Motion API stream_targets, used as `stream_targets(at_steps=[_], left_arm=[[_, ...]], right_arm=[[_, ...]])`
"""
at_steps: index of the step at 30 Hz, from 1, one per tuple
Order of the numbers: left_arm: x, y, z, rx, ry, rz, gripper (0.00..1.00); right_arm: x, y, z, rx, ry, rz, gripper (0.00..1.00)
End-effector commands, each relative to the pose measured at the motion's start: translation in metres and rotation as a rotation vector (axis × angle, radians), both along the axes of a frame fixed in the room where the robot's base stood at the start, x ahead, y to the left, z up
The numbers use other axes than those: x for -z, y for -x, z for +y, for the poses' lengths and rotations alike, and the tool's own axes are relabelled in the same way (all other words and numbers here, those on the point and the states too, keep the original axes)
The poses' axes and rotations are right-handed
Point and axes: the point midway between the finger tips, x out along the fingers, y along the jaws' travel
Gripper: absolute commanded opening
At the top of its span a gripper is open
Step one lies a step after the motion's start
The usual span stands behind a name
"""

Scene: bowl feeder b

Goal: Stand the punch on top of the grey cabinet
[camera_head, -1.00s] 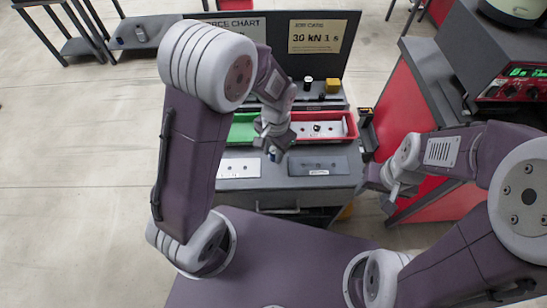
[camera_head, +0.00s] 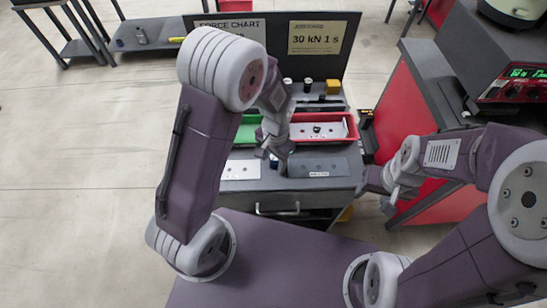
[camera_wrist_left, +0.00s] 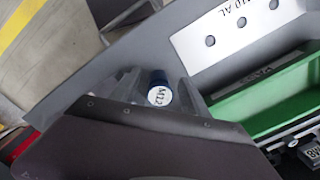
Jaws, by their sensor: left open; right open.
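A short blue cylinder with a white top marked M12 (camera_wrist_left: 160,94), which looks like the punch, shows in the left wrist view. My left gripper (camera_wrist_left: 152,92) is open, with its fingers on either side of the cylinder; I cannot tell whether they touch it. In the head view my left gripper (camera_head: 277,158) is low over the front of the grey workbench, hiding the cylinder there. My right gripper (camera_head: 392,192) is open and empty, right of the bench. Which unit is the grey cabinet is unclear; a grey drawer front (camera_head: 290,199) shows below the bench top.
A green tray (camera_head: 247,130) and a red tray (camera_head: 349,127) stand behind the gripper. A white plate (camera_head: 240,170) and a dark plate with holes (camera_head: 325,167) lie in front. A red-sided cabinet (camera_head: 398,100) stands right.

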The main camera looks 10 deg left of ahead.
Motion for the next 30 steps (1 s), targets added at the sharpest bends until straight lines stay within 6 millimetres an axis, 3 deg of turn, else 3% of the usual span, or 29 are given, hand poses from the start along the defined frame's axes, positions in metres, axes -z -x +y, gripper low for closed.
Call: stream_targets(at_steps=[5,12,16,23,26,30], left_arm=[[-0.031,-0.002,-0.002,0.0,0.002,-0.006,0.54],[-0.093,-0.003,-0.004,0.0,0.002,-0.006,0.54],[-0.113,-0.003,-0.004,0.0,0.001,-0.004,0.54],[-0.122,-0.002,-0.004,-0.003,0.0,-0.001,0.54],[-0.118,0.012,0.014,-0.098,0.015,-0.02,0.54],[-0.105,0.052,0.053,-0.356,0.054,-0.081,0.54]], right_arm=[[-0.008,0.0,0.0,0.0,0.0,0.0,0.54],[-0.017,0.0,0.0,0.0,0.0,0.0,0.54],[-0.02,0.0,0.0,0.0,0.0,0.0,0.54],[-0.02,0.0,0.0,0.0,0.0,0.0,0.54],[-0.02,0.0,0.0,0.0,0.0,0.0,0.54],[-0.02,0.0,0.0,0.0,0.0,0.0,0.54]])
